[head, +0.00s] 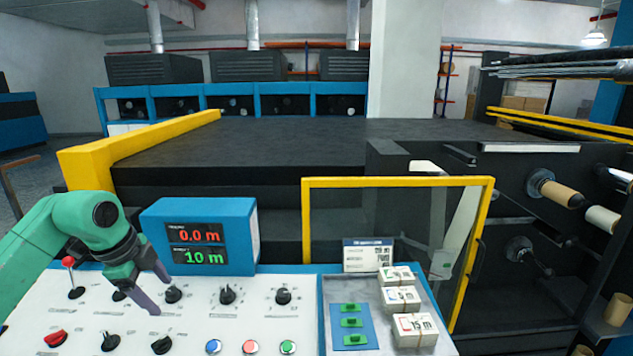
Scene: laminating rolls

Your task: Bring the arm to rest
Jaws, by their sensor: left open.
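My left arm (60,225) is green and comes in from the left. My left gripper (161,295) has dark purple-grey fingers, spread open and empty, over the left part of the white control panel (190,322). Its fingertips are close to a black knob (173,294); I cannot tell whether they touch it. My right gripper is not in view.
A blue display box (205,235) reads 0.0 m and 10 m behind the panel. A red-topped lever (70,277) stands near my arm. A tray (378,290) holds several labelled stacks and green pieces. A yellow-framed guard (397,183) stands behind it.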

